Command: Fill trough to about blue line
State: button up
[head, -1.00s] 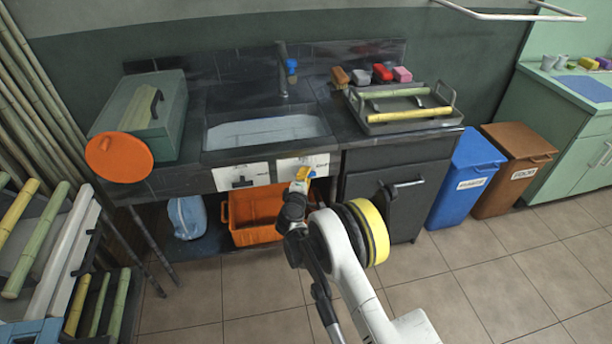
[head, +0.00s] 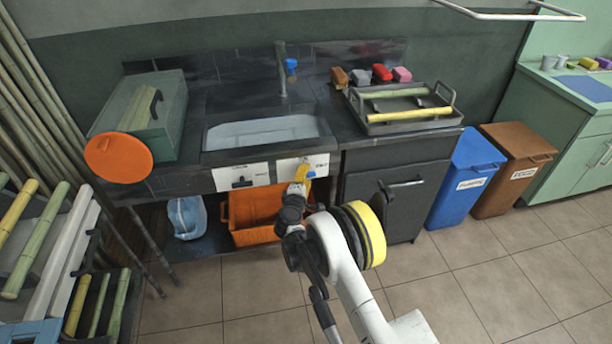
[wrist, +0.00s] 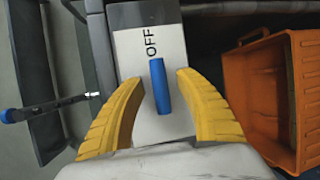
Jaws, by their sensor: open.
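The trough (head: 207,134) is a dark rectangular sink set in the counter, with a pale, water-like surface inside; I cannot make out a blue line on it. A tap (head: 283,88) with a blue knob stands behind it. A white panel (head: 320,162) is on the counter's front right of the trough. My gripper (head: 303,173) is at this panel, its yellow fingers open. In the wrist view, a blue lever (wrist: 160,87) on the panel marked "OFF" lies between the fingers (wrist: 160,76), with gaps visible on both sides.
An orange crate (head: 257,213) and a blue-white jug (head: 187,217) sit under the counter. An orange disc (head: 118,158) leans by a green box (head: 160,120). A grey tray (head: 410,127) with cane pieces is on the right counter. Blue (head: 464,178) and brown bins stand right; floor in front is clear.

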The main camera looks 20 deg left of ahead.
jog(key=v, duration=1.1)
jog(key=shift+s, duration=0.35)
jog(key=w+d+r+m+g+h, duration=0.2)
jog(key=w+d+r+m, duration=0.3)
jog(key=d+r, duration=0.65)
jog(key=s+d+r+m+g+h, duration=0.1)
jog(key=s+d+r+m, duration=0.15)
jog(key=d+r, duration=0.45)
jog(key=s+d+r+m+g+h, duration=0.1)
jog(key=d+r+m+g, duration=0.2)
jog(key=d, duration=0.5)
jog(key=s+d+r+m+g, duration=0.1)
jog(key=s+d+r+m, duration=0.45)
jog(key=s+d, duration=0.7)
jog(key=s+d+m+g+y, duration=0.1)
jog(key=s+d+m, duration=0.1)
jog(key=s, duration=0.6)
jog(key=s+d+f+m, duration=0.1)
jog(key=s+d, duration=0.3)
jog(key=s, duration=0.5)
jog(key=shift+s+f+m+g+y, duration=0.2)
jog(key=shift+s+m+g+y, duration=0.2)
jog(key=shift+m, duration=0.4)
